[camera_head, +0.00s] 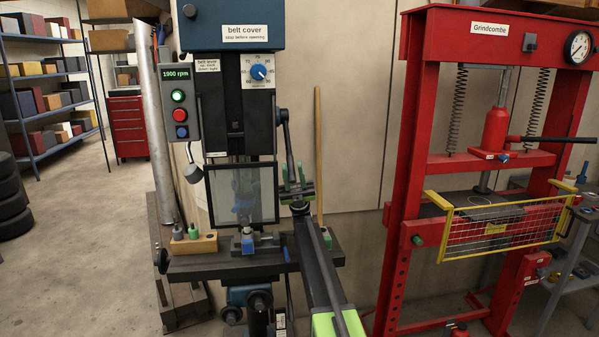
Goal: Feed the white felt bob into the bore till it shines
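No white felt bob can be made out. Behind the clear guard (242,194) of the drill press (232,100), a bluish shape is too blurred to name. Below it, a small grey-blue workpiece (247,241) sits on the press table (225,267); its bore cannot be made out. My gripper (293,174) is right of the guard, its green fingers pointing up and apart. The dark feed lever (287,137) comes down between or behind them; I cannot tell whether they touch it. A wooden block (207,244) at the table's left carries a grey and a green bob (194,231).
The panel (179,107) reads 1900 rpm, its green button lit. A wooden stick (318,150) leans on the wall behind my arm. A red press (420,140) with a yellow mesh guard (500,226) stands at right. A grey tube (153,130) stands left.

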